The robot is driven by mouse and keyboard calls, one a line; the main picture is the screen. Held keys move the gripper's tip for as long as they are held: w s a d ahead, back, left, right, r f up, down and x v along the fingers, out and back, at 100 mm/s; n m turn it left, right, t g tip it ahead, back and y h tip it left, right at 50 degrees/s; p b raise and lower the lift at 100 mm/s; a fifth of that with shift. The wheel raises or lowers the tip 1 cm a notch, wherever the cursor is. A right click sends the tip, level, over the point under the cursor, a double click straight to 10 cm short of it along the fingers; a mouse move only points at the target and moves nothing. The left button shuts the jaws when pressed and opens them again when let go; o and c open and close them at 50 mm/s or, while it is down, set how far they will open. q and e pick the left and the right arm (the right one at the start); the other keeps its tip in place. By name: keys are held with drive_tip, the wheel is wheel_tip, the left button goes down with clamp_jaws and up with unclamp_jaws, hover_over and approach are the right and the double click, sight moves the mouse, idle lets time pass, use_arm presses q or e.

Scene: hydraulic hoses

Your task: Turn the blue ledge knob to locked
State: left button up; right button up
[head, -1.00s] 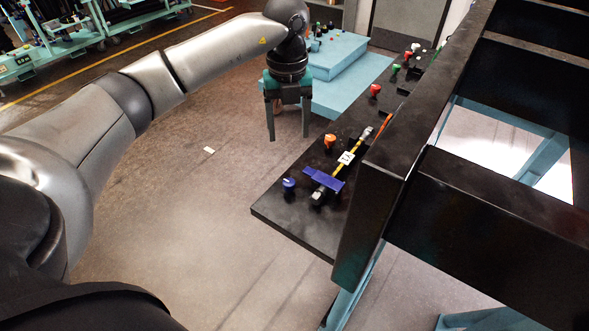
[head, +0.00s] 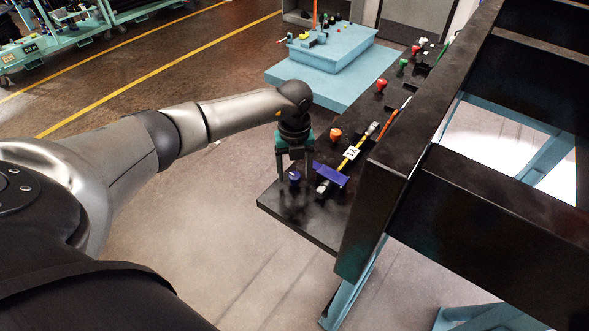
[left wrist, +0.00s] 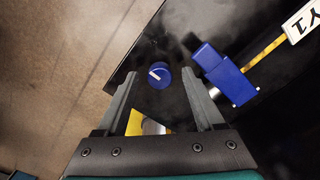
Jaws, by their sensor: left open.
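The blue ledge knob (head: 294,176) sits near the front left corner of the black ledge (head: 300,215). In the left wrist view the knob (left wrist: 158,76) shows a white pointer line on its top. My left gripper (head: 294,178) is pointed down over the ledge, with its open fingers on either side of the knob in the head view. In the left wrist view the knob lies between and a little beyond the open fingertips (left wrist: 162,88). I cannot tell whether a finger touches it. My right gripper is not in view.
Right beside the knob lies a yellow hose with a blue block (head: 330,174) and a white tag (head: 351,152). An orange knob (head: 335,134) and red knobs (head: 381,86) stand farther along the ledge. A thick black beam (head: 385,170) rises along the ledge's right side.

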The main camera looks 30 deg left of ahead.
use_arm(q)
drive_tip(key=shift+c, duration=0.2)
clamp_jaws()
idle(0.4)
